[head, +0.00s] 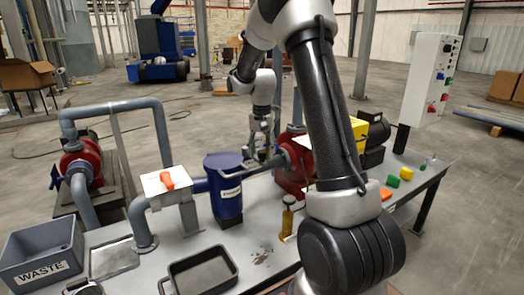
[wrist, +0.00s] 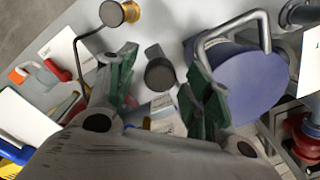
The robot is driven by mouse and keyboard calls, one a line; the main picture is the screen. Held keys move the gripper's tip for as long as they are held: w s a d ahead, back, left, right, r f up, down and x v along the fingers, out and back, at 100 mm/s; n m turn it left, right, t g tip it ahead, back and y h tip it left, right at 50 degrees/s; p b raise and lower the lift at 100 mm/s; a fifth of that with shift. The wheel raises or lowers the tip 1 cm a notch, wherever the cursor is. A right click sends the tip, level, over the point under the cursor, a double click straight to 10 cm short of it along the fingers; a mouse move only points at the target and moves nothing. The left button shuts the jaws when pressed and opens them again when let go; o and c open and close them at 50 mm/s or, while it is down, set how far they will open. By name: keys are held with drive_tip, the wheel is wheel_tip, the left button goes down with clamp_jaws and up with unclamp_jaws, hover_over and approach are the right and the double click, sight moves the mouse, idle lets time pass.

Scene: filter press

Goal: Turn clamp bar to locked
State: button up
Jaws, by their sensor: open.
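The blue filter housing (head: 226,195) stands upright on the bench in the head view. Its round blue lid (wrist: 250,85) fills the right of the wrist view. A bent grey bar (wrist: 235,28), which looks like the clamp bar, crosses above the lid; whether it is locked I cannot tell. My gripper (head: 260,150) is just behind and right of the housing. In the wrist view my gripper (wrist: 165,85) has its green-padded fingers spread apart. A dark round-ended post (wrist: 160,72) shows between them, with no visible grip on it. The right finger partly hides the lid's edge.
A brass piece with a dark knob (head: 288,215) stands on the bench right of the housing. A black tray (head: 200,272) lies in front, and a grey waste bin (head: 40,252) is at left. Grey pipes and a red body (head: 293,165) stand close by.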

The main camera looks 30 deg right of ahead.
drive_tip(key=shift+c, duration=0.2)
clamp_jaws()
drive_tip(key=shift+a, duration=0.15)
